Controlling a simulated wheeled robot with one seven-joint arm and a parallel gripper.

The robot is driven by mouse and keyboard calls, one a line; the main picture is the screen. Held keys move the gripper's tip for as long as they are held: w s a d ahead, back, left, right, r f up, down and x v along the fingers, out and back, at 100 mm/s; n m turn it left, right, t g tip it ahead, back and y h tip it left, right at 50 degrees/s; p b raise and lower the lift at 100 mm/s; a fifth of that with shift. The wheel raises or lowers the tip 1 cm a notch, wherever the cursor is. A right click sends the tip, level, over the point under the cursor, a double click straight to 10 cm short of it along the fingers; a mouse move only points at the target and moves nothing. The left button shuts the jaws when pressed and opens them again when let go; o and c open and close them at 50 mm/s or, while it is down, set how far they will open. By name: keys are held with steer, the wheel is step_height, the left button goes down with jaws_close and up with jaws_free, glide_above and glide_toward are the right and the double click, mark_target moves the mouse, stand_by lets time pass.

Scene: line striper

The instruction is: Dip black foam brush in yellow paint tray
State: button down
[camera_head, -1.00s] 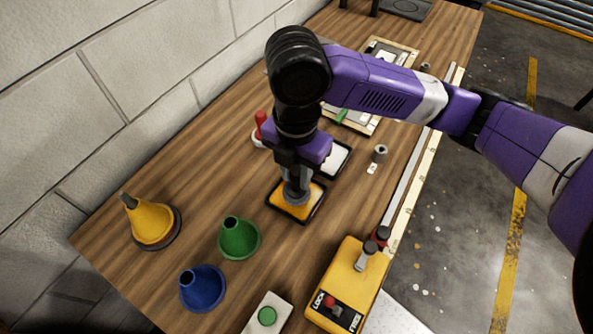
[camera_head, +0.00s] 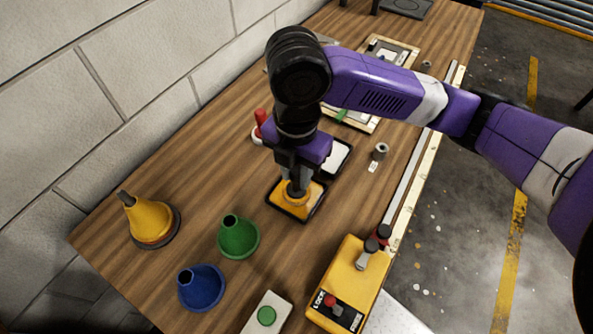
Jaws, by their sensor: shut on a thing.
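The yellow paint tray (camera_head: 312,206) is a black-rimmed square tray with yellow paint, near the middle of the table. My gripper (camera_head: 293,178) points straight down over it and is shut on a dark upright piece, which I take to be the foam brush (camera_head: 296,189). Its lower end is at the yellow surface inside the tray. The gripper hides most of the brush, and I cannot see how deep its foam sits.
A tray with white content (camera_head: 336,158) stands just behind. Green (camera_head: 238,238), blue (camera_head: 201,288) and yellow (camera_head: 150,220) funnel-shaped pieces stand at left. A yellow lock box (camera_head: 350,275) and a green button (camera_head: 266,316) are in front. A red-handled item (camera_head: 261,120) stands close behind the gripper.

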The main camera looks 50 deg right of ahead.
stand_by(0.4)
steer(key=shift+r+p, duration=1.8)
steer(key=shift+r, duration=0.45)
